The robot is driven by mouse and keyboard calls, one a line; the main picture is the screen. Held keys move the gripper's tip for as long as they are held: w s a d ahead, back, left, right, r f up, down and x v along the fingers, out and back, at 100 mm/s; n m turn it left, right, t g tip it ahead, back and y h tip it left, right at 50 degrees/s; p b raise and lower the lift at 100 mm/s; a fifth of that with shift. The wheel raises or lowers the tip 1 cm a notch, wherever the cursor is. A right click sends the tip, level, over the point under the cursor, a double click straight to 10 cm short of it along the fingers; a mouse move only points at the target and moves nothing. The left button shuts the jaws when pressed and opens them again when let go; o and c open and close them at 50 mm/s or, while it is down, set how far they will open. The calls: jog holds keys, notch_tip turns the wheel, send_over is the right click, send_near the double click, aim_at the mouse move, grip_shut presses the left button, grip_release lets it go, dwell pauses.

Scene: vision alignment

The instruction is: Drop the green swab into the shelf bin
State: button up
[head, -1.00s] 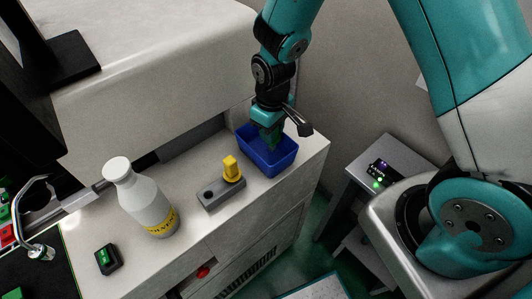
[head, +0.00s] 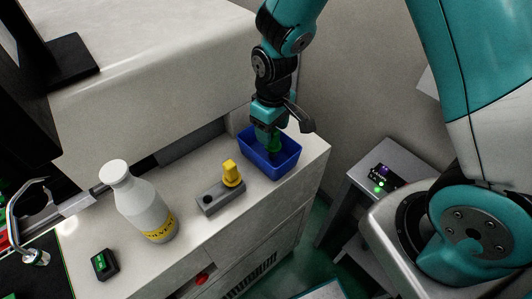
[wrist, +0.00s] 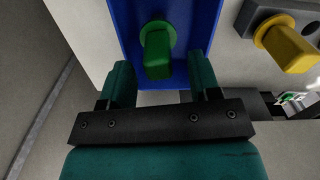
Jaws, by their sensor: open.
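The blue bin (head: 285,163) stands on the shelf top near its right end. It also shows in the wrist view (wrist: 200,22). The green swab (wrist: 157,52) appears against the bin's blue inside, just beyond my fingertips, with a round collar around it. In the head view the green swab (head: 275,144) shows as a small green patch below my gripper. My gripper (wrist: 160,66) is open over the bin, its two teal fingers apart on either side of the swab. I cannot tell whether the swab touches the bin floor.
A grey holder (head: 218,200) with a yellow swab (head: 231,173) and an empty hole sits left of the bin. A white solvent bottle (head: 145,205) and a black box with a green button (head: 104,264) stand further left. A machine housing (head: 150,75) rises behind.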

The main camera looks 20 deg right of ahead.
notch_tip(320, 180, up, 15)
jog(key=b, duration=0.2)
jog(key=shift+b, duration=0.35)
jog(key=s+a+f+y+b, duration=0.1)
jog(key=s+a+y+b, duration=0.1)
jog(key=s, duration=0.7)
jog(key=s+a+f+n+y+b, duration=0.1)
jog(key=s+a+y+b, duration=0.1)
jog(key=s, duration=0.8)
jog(key=shift+a+b, duration=0.25)
jog(key=shift+b, duration=0.4)
